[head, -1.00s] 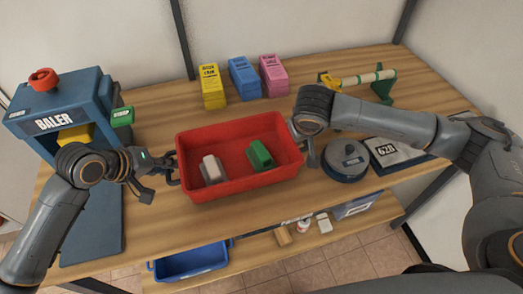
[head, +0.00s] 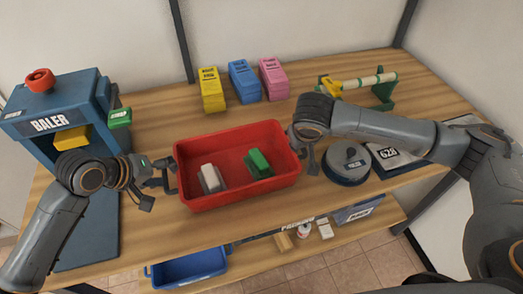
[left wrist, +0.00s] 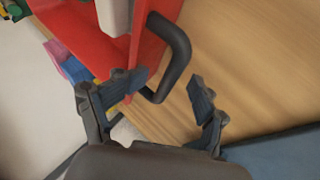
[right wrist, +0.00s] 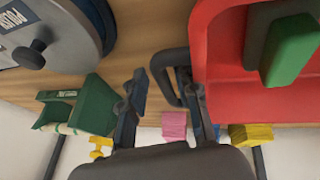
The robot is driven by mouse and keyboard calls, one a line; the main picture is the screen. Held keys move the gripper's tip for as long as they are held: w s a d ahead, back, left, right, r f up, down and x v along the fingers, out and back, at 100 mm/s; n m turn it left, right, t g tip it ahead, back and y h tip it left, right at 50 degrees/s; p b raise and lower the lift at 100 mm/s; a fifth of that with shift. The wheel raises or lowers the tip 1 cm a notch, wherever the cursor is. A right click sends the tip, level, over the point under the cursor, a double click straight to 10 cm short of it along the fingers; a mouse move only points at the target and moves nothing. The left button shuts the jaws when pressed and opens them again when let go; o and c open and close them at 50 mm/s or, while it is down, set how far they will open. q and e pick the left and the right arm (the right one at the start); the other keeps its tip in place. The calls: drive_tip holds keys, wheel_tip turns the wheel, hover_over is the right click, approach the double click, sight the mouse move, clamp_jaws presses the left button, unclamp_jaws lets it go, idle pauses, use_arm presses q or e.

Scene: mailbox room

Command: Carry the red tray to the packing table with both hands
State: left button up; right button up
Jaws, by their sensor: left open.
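The red tray (head: 237,196) sits on the wooden table, a white item (head: 210,178) and a green item (head: 259,163) inside it. My left gripper (head: 157,183) is open at the tray's left side. In the left wrist view its fingers (left wrist: 170,80) stand apart, with the dark tray handle (left wrist: 178,60) just ahead of the gap. My right gripper (head: 308,152) is at the tray's right side. In the right wrist view its fingers (right wrist: 161,76) look apart, close to the right handle (right wrist: 160,62); whether they touch it is unclear.
The blue baler (head: 50,125) stands left. Yellow (head: 212,90), blue (head: 244,80) and pink (head: 274,79) boxes stand behind. A blue bin (head: 190,268) is below.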

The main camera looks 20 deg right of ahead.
use_arm(q)
drive_tip(key=shift+r, duration=0.1)
drive_tip(key=v, duration=1.1)
drive_tip(key=shift+a+r, duration=0.25)
drive_tip(key=shift+r, duration=0.1)
drive_tip(key=shift+s, duration=0.15)
use_arm(e)
drive_tip(key=o, duration=0.8)
drive_tip(key=v, duration=1.2)
